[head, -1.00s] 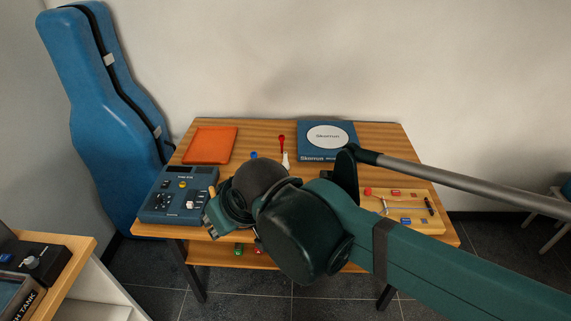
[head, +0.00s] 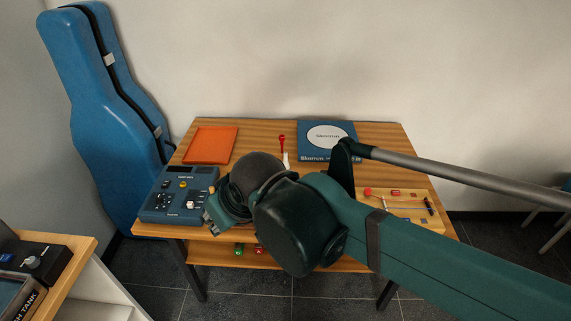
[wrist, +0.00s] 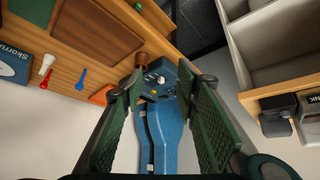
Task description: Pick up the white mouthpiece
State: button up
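The white mouthpiece (head: 286,160) is small and stands on the wooden table in the head view, just beyond my arm, which hides part of its surroundings. It also shows at the left of the wrist view (wrist: 47,63), beside a red piece (wrist: 46,79) and a blue piece (wrist: 81,78). My gripper (wrist: 162,75) has its two green fingers apart with nothing held between them. It is off to the side of the mouthpiece, over the table's left part near the blue control box.
The blue control box (head: 178,196) and orange tray (head: 209,145) are on the table's left. A blue Skorrun box (head: 327,156) lies at the back right. A light wooden board (head: 405,208) with small parts is at the right. A blue instrument case (head: 95,150) stands left.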

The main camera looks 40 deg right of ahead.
jog(key=w+d+r+n+g+h+p, duration=0.25)
jog(key=w+d+n+p, duration=0.2)
jog(key=w+d, duration=0.4)
jog(key=n+g+h+p, duration=0.2)
jog(key=n+g+p, duration=0.2)
jog(key=n+p, duration=0.7)
send_near(285, 160)
jog(key=w+f+n+b, duration=0.1)
jog(key=n+b, duration=0.1)
jog(key=shift+d+f+g, duration=0.25)
jog(key=shift+d+f, duration=0.35)
jog(key=shift+d, duration=0.3)
jog(key=shift+x, duration=1.3)
jog(key=shift+b+x, duration=0.6)
jog(key=shift+x, duration=2)
